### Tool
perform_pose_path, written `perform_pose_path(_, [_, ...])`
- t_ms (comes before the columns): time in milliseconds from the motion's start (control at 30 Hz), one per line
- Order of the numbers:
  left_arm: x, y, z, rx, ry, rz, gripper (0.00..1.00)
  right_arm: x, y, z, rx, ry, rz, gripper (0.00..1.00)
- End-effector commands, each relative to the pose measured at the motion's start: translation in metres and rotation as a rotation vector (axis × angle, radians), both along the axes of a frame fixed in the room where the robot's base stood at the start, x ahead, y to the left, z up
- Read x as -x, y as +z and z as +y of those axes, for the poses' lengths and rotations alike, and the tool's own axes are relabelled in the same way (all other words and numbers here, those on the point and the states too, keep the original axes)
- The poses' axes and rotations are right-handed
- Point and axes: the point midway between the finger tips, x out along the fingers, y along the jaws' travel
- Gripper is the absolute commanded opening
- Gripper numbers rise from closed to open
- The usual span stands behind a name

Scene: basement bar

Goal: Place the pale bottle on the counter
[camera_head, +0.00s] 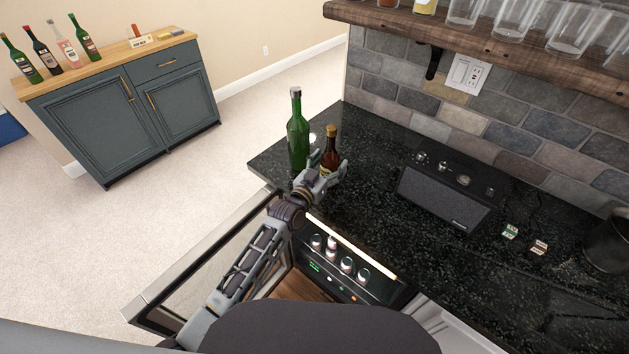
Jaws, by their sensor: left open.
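A pale pink bottle (65,45) stands upright, tilted in the picture, among other bottles on the blue cabinet at the upper left. The counter (385,150) is dark speckled stone. My left gripper (328,168) is open over the counter's left part. A small brown bottle (331,143) with a gold cap stands at its fingers, its lower part partly hidden by them; I cannot tell whether they touch. A green bottle (298,135) stands just left of it. A small white thing (312,138) shows between these two, mostly hidden. My right gripper is not seen.
An open glass-fronted door (200,262) sticks out below the counter, beside a lit fridge with several cans (347,264). A black speaker (447,192) and small boxes (510,231) stand on the counter. A wooden shelf (480,38) with glasses overhangs it.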

Motion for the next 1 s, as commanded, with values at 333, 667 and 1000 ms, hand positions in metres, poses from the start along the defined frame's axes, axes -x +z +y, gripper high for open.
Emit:
perform_pose_path(333, [0.026,-0.002,0.013,0.000,0.000,0.002,0.73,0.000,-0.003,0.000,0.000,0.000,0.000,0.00])
perform_pose_path(667, [0.054,-0.001,0.028,-0.001,0.000,0.000,0.73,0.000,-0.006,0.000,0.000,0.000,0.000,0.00])
perform_pose_path(1000, [0.083,-0.002,0.042,-0.002,0.000,0.001,0.73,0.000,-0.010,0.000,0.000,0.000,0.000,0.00])
